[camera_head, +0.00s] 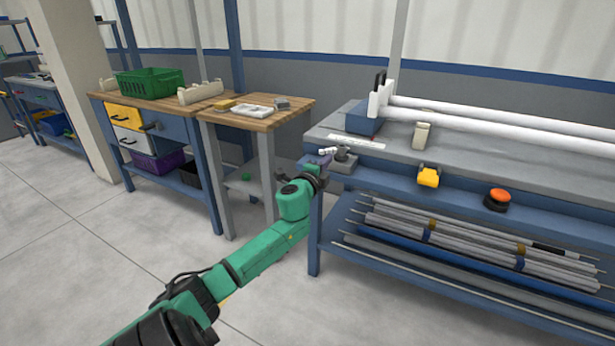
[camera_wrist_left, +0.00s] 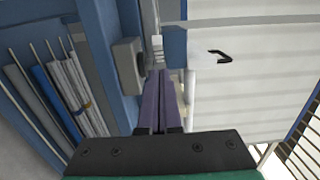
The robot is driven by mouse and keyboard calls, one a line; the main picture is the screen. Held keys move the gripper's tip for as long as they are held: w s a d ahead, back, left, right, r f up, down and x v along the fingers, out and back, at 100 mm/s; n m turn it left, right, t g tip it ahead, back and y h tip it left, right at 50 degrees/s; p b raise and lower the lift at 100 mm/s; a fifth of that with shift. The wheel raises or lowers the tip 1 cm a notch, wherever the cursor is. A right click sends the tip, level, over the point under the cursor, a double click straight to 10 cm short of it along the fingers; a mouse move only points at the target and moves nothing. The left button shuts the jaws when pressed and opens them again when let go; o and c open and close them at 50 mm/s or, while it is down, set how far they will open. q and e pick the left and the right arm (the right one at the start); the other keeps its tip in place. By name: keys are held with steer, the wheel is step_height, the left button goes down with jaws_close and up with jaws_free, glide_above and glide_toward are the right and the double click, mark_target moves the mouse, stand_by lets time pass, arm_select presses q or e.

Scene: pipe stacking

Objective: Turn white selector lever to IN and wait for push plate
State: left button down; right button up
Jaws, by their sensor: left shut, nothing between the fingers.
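The white selector lever (camera_head: 328,151) sits on a grey box (camera_head: 343,167) at the left end of the blue-framed bench. My left gripper (camera_head: 325,158) is right at the lever. Its purple fingers, also in the left wrist view (camera_wrist_left: 162,100), are together with nothing between them. I cannot tell whether they touch the lever. The lever's position marking is too small to read. A white upright plate (camera_head: 377,101), apparently the push plate, stands at the left end of two white pipes (camera_head: 500,122). My right gripper is not in view.
A yellow part (camera_head: 428,177) and an orange-red button (camera_head: 499,195) are on the bench's front ledge. Several metal rods (camera_head: 470,240) lie on the shelf below. A wooden table (camera_head: 262,121) stands left, with a green crate (camera_head: 150,83) beyond. The floor in front is clear.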

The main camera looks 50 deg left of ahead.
arm_select(q)
steer(key=s+p, duration=0.1)
steer(key=s, duration=0.9)
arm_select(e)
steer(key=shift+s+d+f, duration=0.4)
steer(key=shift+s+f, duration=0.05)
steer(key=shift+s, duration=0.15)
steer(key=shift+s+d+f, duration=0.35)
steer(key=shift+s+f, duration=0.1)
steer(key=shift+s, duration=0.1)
arm_select(q)
steer(key=shift+d, duration=0.1)
